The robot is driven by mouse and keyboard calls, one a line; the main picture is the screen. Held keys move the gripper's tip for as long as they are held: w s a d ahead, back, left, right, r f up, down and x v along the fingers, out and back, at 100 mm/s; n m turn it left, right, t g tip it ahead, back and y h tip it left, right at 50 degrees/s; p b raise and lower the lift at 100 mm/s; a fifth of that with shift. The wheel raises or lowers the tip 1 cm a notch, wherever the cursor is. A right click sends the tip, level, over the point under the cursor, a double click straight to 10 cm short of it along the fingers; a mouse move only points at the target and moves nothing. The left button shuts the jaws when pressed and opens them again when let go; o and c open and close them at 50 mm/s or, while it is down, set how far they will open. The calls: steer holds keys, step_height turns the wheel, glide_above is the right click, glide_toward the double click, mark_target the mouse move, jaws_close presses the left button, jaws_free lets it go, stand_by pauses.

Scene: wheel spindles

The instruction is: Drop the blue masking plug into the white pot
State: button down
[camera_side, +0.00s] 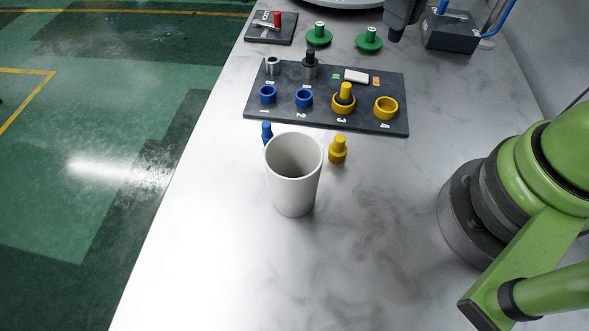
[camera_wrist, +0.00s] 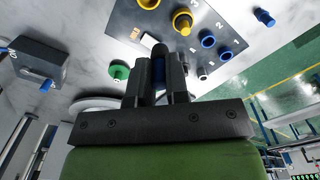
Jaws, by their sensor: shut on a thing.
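My gripper (camera_side: 399,24) is at the back of the table in the side view, its upper part cut off by the frame. In the wrist view my gripper (camera_wrist: 160,58) is shut on a dark blue plug (camera_wrist: 158,70), mostly hidden between the fingers. Its lower end (camera_side: 396,37) shows dark blue below the jaws in the side view. The white pot (camera_side: 293,190) stands upright at the front, well away from my gripper; its visible inside looks empty. Another blue plug (camera_side: 267,133) stands just behind the pot, also showing in the wrist view (camera_wrist: 263,17).
A dark board (camera_side: 390,124) behind the pot holds blue and yellow rings and two spindles. A yellow plug (camera_side: 338,150) stands beside the pot. Green knobbed discs (camera_side: 369,40), a dark block (camera_side: 450,37) and a small plate (camera_side: 264,34) are at the back.

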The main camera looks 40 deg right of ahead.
steer(key=a, duration=1)
glide_toward(293, 180)
steer(key=w+d+f, duration=0.1)
steer(key=w+d, duration=0.2)
steer(key=d, duration=0.1)
steer(key=shift+s+a+f, duration=0.1)
steer(key=shift+f, duration=1.3)
steer(key=shift+s+f, duration=0.1)
steer(key=shift+f, duration=1.25)
steer(key=c, duration=1)
jaws_free()
steer(key=shift+c, duration=0.2)
steer(key=shift+r, duration=0.1)
